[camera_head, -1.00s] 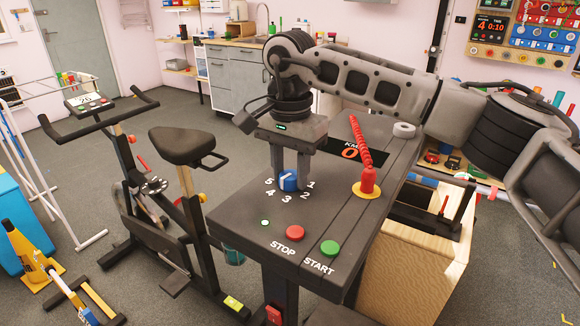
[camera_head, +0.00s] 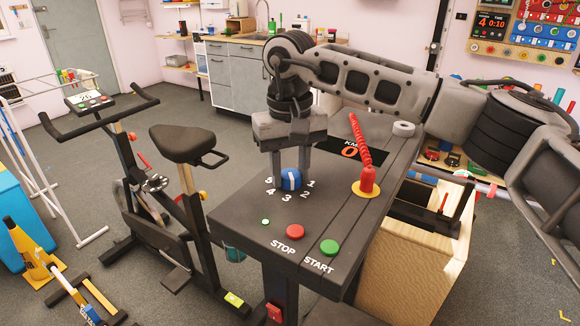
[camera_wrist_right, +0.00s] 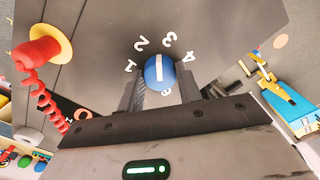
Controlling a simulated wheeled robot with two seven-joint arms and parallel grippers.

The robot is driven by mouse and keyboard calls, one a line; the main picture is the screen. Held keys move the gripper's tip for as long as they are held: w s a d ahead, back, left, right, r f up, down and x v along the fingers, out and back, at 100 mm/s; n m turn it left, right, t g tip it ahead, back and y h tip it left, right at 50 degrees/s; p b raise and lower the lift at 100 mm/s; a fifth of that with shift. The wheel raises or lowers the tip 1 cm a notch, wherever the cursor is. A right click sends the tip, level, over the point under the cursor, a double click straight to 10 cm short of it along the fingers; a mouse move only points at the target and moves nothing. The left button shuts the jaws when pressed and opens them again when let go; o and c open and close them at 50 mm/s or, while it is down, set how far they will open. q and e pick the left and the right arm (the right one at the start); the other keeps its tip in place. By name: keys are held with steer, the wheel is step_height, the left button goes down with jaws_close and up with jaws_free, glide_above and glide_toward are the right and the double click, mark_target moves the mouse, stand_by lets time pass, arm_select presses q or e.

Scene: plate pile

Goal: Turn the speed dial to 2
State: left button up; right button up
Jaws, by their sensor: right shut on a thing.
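The blue speed dial (camera_head: 291,181) stands on the dark treadmill console (camera_head: 240,213), ringed by white numbers 1 to 5. My right gripper (camera_head: 291,184) comes down from above, its two fingers shut on the dial from opposite sides. In the right wrist view the dial (camera_wrist_right: 160,72) sits between the fingers of the right gripper (camera_wrist_right: 160,80). Its white line points up in that picture, at about the gap between 2 and 3. Part of the dial's lower side and the number 5 are partly hidden there. My left gripper is not in view.
A red stop button (camera_head: 295,231) and a green start button (camera_head: 330,247) lie in front of the dial. A red coiled cord (camera_head: 361,140) rises from the console to its right. An exercise bike (camera_head: 182,145) stands to the left.

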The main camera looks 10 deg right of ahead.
mark_target(290, 173)
steer(key=n, duration=0.4)
steer(key=shift+r, duration=0.1)
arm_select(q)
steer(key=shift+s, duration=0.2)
arm_select(e)
steer(key=shift+n, duration=0.9)
steer(key=o, duration=1)
step_height(290, 173, up, 4)
steer(key=p, duration=0.3)
steer(key=shift+r, duration=0.15)
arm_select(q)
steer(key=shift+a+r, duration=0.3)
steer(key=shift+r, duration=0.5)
arm_select(e)
step_height(290, 173, up, 12)
steer(key=shift+f, duration=0.2)
